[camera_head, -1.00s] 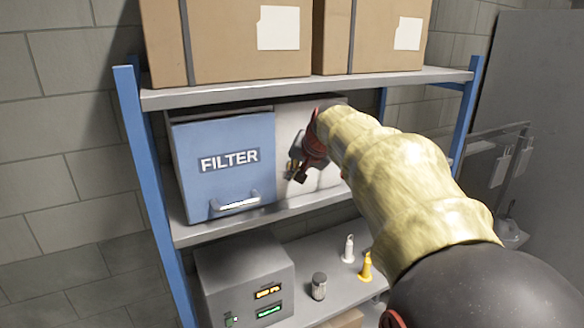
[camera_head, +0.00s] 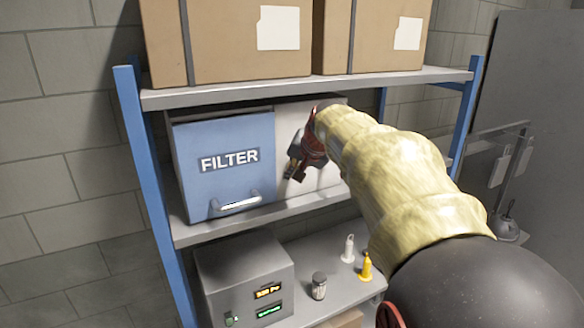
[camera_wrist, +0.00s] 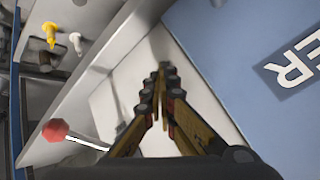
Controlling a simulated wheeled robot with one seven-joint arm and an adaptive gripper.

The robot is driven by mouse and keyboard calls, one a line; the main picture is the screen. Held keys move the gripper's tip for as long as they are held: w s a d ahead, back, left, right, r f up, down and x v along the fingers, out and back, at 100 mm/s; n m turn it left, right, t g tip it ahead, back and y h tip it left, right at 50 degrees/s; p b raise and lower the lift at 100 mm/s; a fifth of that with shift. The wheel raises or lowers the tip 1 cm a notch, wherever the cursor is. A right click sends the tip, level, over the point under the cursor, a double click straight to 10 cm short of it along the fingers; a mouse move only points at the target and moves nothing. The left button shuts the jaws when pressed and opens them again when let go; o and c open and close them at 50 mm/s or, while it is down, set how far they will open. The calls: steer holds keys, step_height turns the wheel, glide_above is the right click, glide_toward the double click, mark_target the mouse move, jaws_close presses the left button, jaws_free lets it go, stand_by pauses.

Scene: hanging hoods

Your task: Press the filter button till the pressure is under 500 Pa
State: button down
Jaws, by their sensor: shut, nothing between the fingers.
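The filter unit has a blue door (camera_head: 222,180) marked FILTER with a pale handle (camera_head: 236,204). To its right is a plain white front (camera_head: 325,181). My gripper (camera_head: 291,171) is in front of this white part, just right of the blue door. In the wrist view my gripper (camera_wrist: 163,72) is shut and empty, its tips close to the white surface; contact cannot be told. I cannot make out a filter button; the gripper may cover it. A grey box (camera_head: 240,265) below has a yellow display (camera_head: 268,291) and a green display (camera_head: 269,310), too small to read.
The unit sits on a blue-framed shelf (camera_head: 150,180) with cardboard boxes (camera_head: 250,40) above. On the lower shelf stand a small jar (camera_head: 319,286), a white bottle (camera_head: 348,248) and a yellow bottle (camera_head: 366,266).

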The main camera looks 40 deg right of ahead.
steer(key=shift+s, duration=0.1)
steer(key=shift+s+a+b, duration=0.15)
steer(key=shift+s+b, duration=0.25)
steer(key=shift+s, duration=0.2)
steer(key=s+b, duration=0.1)
steer(key=s, duration=0.1)
steer(key=s+a+b, duration=0.1)
steer(key=s, duration=0.2)
steer(key=shift+a, duration=0.1)
stand_by(0.9)
